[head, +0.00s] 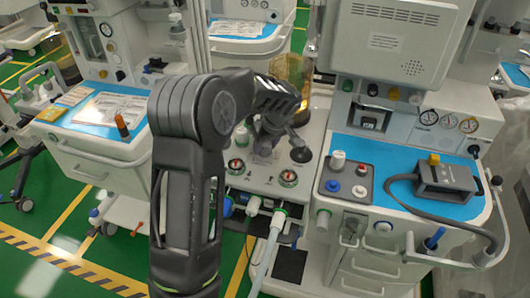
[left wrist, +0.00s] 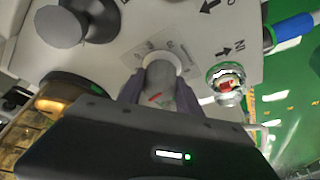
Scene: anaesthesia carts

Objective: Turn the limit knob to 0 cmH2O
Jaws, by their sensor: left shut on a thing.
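The limit knob (left wrist: 161,82) is a grey knob with a red mark on a pale panel, with a printed scale around its base in the left wrist view. My left gripper (left wrist: 160,98) is shut on it, one finger on each side. In the head view my left gripper (head: 264,138) reaches down onto the panel (head: 262,176), and its fingers and wrist largely hide the knob. I cannot read the scale figures, so the knob's setting is unclear. My right gripper is in neither view.
A dark round knob (head: 300,155) sits close to the right of my gripper. A round port with red inside (left wrist: 226,84) is beside the knob. An amber canister (head: 290,72) stands behind. A blue-topped cart (head: 405,205) is at the right.

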